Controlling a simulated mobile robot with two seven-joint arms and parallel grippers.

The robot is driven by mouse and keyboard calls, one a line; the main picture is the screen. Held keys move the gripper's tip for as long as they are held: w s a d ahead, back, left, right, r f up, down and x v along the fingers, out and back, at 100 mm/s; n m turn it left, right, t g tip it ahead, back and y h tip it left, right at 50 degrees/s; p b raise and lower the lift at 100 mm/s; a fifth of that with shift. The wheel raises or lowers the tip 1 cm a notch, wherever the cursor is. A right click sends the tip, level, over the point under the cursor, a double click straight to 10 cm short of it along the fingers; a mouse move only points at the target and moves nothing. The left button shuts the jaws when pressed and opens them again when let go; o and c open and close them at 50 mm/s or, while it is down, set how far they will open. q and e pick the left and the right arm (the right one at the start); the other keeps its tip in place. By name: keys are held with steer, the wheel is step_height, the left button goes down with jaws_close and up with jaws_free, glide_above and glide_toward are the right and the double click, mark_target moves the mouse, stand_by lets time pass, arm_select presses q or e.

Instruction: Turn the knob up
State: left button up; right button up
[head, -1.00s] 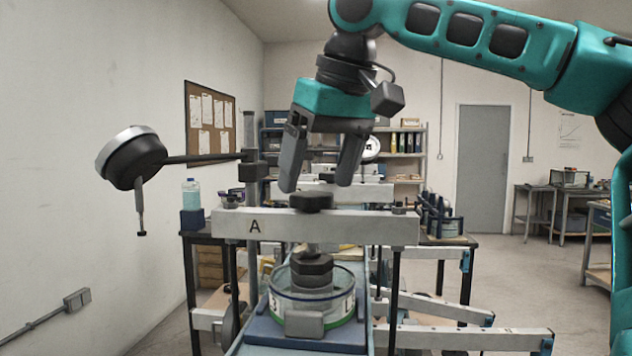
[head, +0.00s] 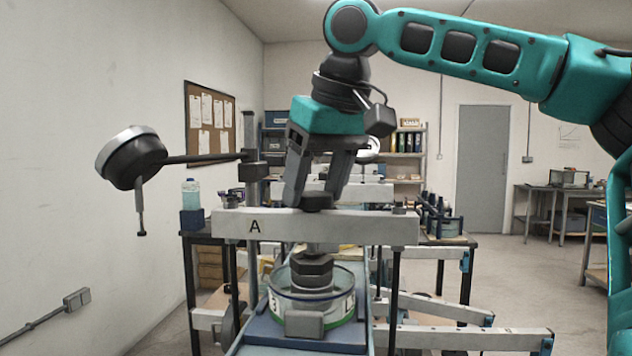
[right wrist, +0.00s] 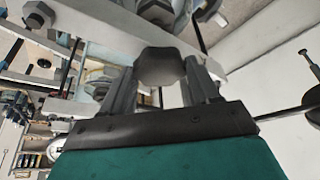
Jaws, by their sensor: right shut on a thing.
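The dark knob (head: 317,201) sits on top of the pale crossbar marked A (head: 365,229), above a threaded stem. My right gripper (head: 315,203) comes down from above with a finger on each side of the knob and is shut on it. In the right wrist view the knob (right wrist: 161,67) shows between the two fingers. Below the bar, a dark hex-shaped weight (head: 312,268) stands over a round clear dish (head: 340,293) with a green band. My left gripper is not in the head view.
A round dial gauge (head: 131,156) on a horizontal rod stands left of the bar, with its probe hanging down. A bottle (head: 191,192) stands behind it on the left. More frames and benches fill the back. Open floor lies at the right.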

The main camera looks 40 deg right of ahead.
steer(key=shift+c, duration=0.9)
